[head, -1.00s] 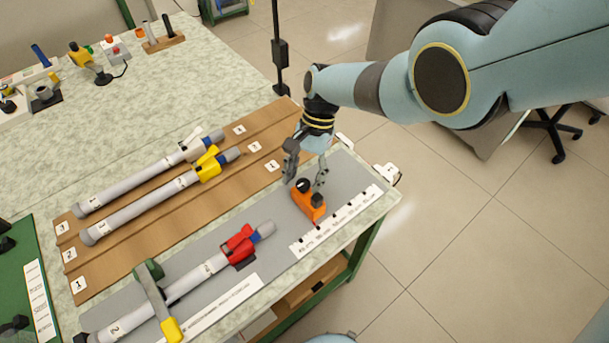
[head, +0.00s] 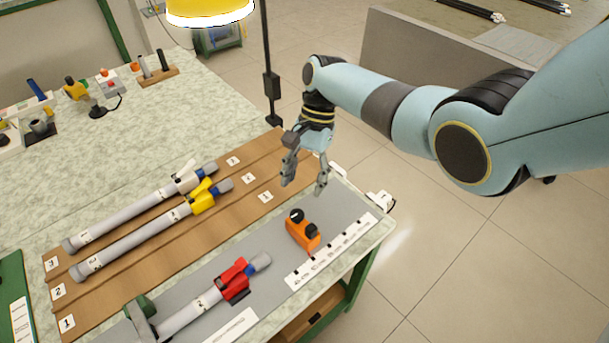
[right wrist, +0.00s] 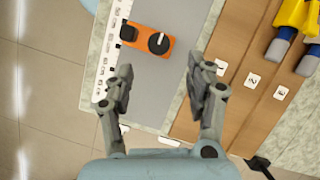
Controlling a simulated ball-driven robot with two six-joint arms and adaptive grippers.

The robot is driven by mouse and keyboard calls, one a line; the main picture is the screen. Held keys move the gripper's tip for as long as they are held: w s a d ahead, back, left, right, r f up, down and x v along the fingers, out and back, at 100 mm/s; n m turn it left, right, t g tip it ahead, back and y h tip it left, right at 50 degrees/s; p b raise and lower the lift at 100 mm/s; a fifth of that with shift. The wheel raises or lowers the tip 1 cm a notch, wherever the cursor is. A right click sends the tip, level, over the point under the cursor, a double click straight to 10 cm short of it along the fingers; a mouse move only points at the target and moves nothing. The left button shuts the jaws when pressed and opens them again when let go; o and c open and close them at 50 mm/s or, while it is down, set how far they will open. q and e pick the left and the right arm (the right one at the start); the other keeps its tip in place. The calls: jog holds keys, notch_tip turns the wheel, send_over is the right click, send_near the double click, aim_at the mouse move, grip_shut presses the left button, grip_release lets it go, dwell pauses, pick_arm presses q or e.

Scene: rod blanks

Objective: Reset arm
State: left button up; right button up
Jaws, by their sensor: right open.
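My right gripper (head: 304,188) is open and empty, raised above the grey mat near the table's right end. In the right wrist view its two fingers (right wrist: 160,88) stand wide apart with nothing between them. An orange block with black knobs (head: 302,234) stands on the grey mat just below and in front of the gripper, apart from it. It also shows in the right wrist view (right wrist: 147,40), beyond the fingertips. My left gripper is not in view.
Two grey rods, one with a yellow clamp (head: 203,198), lie on the brown grooved board (head: 235,200). A rod with a red clamp (head: 235,282) lies on the grey mat. A white marked strip (head: 335,252) runs along the mat's right edge. A yellow lamp (head: 210,10) hangs at top.

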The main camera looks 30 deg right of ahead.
jog(key=shift+d+r, duration=0.1)
jog(key=shift+r, duration=0.2)
jog(key=shift+f, duration=0.1)
